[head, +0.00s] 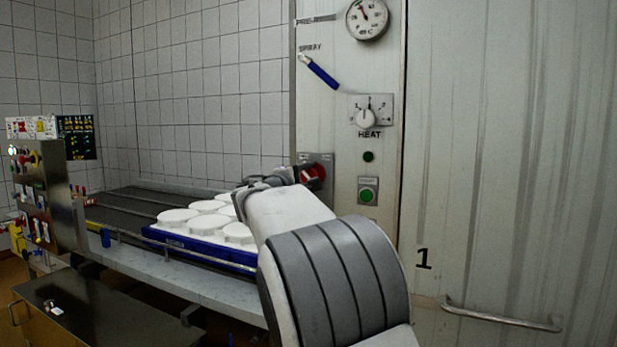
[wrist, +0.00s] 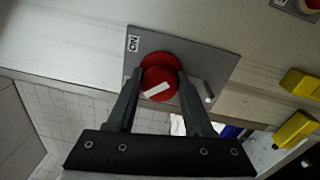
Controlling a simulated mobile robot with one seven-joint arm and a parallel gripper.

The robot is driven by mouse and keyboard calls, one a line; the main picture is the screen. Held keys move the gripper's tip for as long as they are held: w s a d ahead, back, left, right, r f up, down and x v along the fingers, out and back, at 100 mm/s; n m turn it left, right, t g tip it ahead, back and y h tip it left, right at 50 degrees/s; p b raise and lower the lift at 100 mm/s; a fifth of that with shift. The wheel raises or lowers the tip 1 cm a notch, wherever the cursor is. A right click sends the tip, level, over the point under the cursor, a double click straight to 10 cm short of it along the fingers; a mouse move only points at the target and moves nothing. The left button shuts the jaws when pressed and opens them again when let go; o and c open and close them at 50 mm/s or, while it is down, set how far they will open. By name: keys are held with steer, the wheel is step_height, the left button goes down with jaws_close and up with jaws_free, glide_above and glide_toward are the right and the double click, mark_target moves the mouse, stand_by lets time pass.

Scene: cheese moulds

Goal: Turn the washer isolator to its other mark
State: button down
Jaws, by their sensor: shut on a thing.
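The washer isolator is a round red knob (head: 314,172) on a grey plate (head: 327,160), low on the pale panel. In the wrist view the knob (wrist: 158,62) carries a short white bar, slanting slightly up to the right. The plate (wrist: 205,62) has an "ON" label at its upper left; a small pale mark shows at its lower right, unreadable. My gripper (wrist: 160,86) has one finger on each side of the knob and is shut on it. In the head view my gripper (head: 285,177) reaches the knob from the left, and my arm covers part of the area.
Above are a spray lever (head: 320,72), a heat dial (head: 366,117) and a gauge (head: 367,18). A green button (head: 367,195) is close at right. A blue tray (head: 200,249) of white moulds stands at left on a conveyor. Yellow blocks (wrist: 300,84) show in the wrist view.

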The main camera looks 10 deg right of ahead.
steer(key=shift+d+r, duration=0.15)
steer(key=shift+r, duration=0.25)
steer(key=shift+c, duration=1.5)
jaws_free()
steer(key=shift+f, duration=0.25)
steer(key=shift+w+f, duration=0.1)
steer(key=shift+f, duration=0.1)
steer(key=shift+s+a, duration=0.35)
steer(key=v, duration=1.6)
steer(key=shift+s+b, duration=0.25)
steer(key=shift+b, duration=0.1)
